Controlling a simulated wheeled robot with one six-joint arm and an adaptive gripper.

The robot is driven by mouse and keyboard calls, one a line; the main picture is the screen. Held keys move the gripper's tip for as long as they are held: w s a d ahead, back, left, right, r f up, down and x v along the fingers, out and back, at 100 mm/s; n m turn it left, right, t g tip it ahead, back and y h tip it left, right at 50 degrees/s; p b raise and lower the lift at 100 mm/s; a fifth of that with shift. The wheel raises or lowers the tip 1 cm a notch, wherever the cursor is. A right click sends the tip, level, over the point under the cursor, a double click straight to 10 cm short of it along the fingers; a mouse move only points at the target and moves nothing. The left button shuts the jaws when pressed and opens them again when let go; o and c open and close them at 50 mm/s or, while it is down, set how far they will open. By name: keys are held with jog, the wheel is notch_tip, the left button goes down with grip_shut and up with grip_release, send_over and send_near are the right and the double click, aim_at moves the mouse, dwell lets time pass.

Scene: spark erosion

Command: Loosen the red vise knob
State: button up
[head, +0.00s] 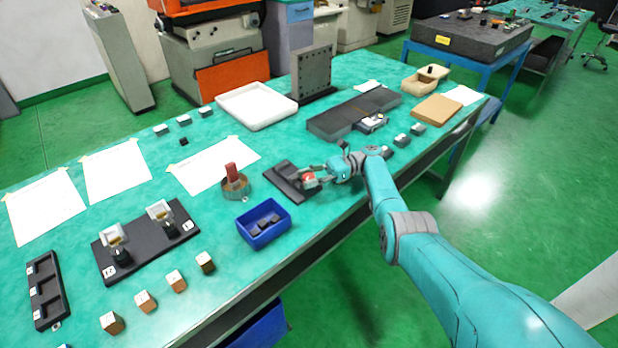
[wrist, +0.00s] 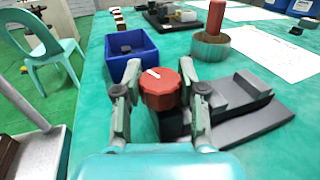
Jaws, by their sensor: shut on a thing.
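The red vise knob (wrist: 161,90) has a white line on its top and sits at the near end of the dark vise (wrist: 240,112) on the teal table. In the head view the knob (head: 309,178) is partly hidden by my gripper (head: 322,177), and the vise (head: 287,178) lies just left of it. In the wrist view my gripper (wrist: 160,98) has one finger on each side of the knob and is shut on it. The white line points up and to the left in that view.
A blue bin (head: 264,223) with dark pieces stands close to the vise. A red-handled round object (head: 234,183) stands behind the bin. Dark slabs (head: 352,113) lie farther back. White sheets (head: 213,165) lie flat on the table.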

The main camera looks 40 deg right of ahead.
aim_at(309, 176)
jog(key=shift+a+f, duration=0.1)
jog(key=shift+f, duration=0.05)
dwell(0.3)
jog(key=o, duration=1.2)
jog(key=shift+c, duration=0.2)
notch_tip(309, 176, up, 10)
jog(key=shift+r, duration=0.1)
